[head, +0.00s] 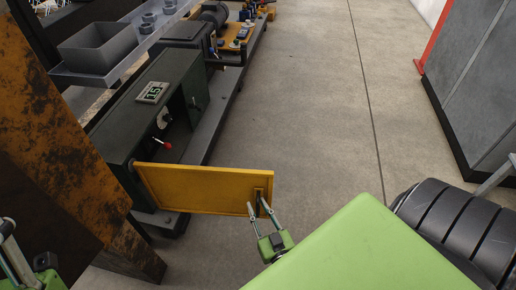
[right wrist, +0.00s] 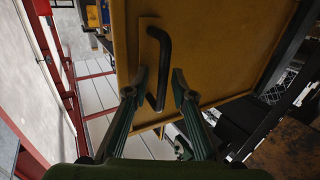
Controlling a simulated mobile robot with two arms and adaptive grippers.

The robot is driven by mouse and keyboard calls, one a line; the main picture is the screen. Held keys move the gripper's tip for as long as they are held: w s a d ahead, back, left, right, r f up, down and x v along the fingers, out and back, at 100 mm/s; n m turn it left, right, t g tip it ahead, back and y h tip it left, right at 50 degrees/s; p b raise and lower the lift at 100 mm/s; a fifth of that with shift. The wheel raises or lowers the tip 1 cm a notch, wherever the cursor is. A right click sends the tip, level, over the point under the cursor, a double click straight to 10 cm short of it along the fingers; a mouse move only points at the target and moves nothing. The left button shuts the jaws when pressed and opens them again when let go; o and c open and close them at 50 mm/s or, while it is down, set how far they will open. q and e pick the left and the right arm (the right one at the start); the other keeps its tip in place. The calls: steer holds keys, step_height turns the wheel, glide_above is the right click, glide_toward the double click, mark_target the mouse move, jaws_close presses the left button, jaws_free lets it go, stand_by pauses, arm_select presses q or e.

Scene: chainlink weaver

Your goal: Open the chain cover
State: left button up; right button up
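The chain cover (head: 205,188) is a yellow panel. It stands swung out from the near end of the dark green machine (head: 150,110), joined at its left edge. Its handle (head: 259,194) is near the free right edge. In the right wrist view the handle (right wrist: 164,60) is a dark bent bar on the yellow cover (right wrist: 215,50). My right gripper (head: 258,211) is at the handle. Its fingers are apart, one on each side of the bar, in the wrist view (right wrist: 156,88). My left gripper (head: 14,262) is partly in view at the lower left, away from the cover.
A rusty orange post (head: 75,160) stands at the left, close to the machine. A grey tray (head: 98,47) sits on a shelf above the machine. Grey cabinets (head: 480,80) stand at the right. The concrete floor (head: 310,110) between is clear.

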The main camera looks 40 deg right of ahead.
steer(key=v, duration=1.2)
steer(key=shift+f, duration=0.1)
